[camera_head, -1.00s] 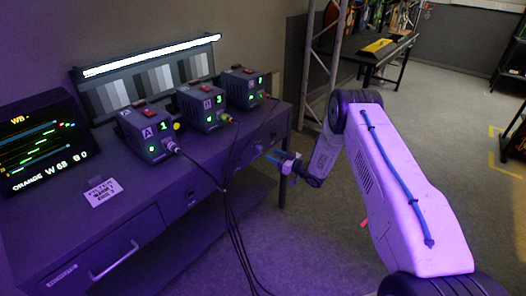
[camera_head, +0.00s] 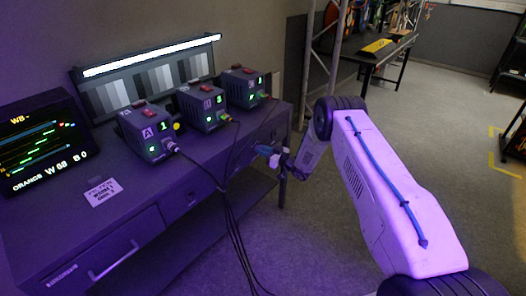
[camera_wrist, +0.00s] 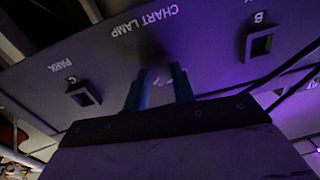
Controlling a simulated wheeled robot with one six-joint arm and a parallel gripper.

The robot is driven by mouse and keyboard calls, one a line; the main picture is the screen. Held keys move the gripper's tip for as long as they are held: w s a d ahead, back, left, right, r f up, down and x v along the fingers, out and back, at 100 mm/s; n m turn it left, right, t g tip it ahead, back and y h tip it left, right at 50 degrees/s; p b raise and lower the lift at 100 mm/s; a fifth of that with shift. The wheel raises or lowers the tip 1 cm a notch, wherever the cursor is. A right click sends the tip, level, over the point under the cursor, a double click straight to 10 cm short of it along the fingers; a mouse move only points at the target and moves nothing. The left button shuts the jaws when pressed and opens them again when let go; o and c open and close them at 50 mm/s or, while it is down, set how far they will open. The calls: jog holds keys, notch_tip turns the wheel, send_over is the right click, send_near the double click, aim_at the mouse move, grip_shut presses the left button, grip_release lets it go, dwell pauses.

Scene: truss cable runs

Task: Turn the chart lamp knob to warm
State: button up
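In the wrist view, the desk's front panel (camera_wrist: 215,55) carries the upside-down label CHART LAMP (camera_wrist: 145,20). My gripper (camera_wrist: 161,70) points at the panel just by this label. Its two blue fingers stand apart with a gap between them. The chart lamp knob is not clearly visible; a dark patch lies at the fingertips, and I cannot tell whether they touch it. In the head view, my gripper (camera_head: 268,156) is at the right part of the desk front and hides the panel there. The lit lamp bar (camera_head: 150,55) above the grey chart (camera_head: 145,86) glows white.
Sockets C (camera_wrist: 83,94) and B (camera_wrist: 258,42) flank the fingers, and dark cables run near B. On the desk (camera_head: 95,225) stand several boxes, including A (camera_head: 145,132), and a monitor (camera_head: 38,140). Cables (camera_head: 228,215) hang in front. The floor to the right is open.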

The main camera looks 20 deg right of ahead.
jog(key=shift+n, duration=0.4)
jog(key=n, duration=0.8)
jog(key=shift+s+a+n, duration=0.1)
jog(key=shift+s+n, duration=0.05)
jog(key=shift+n, duration=0.45)
jog(key=o, duration=1)
jog(key=v, duration=0.7)
jog(key=shift+s+d+r, duration=0.1)
jog(key=shift+s+d, duration=0.1)
jog(key=shift+s, duration=0.15)
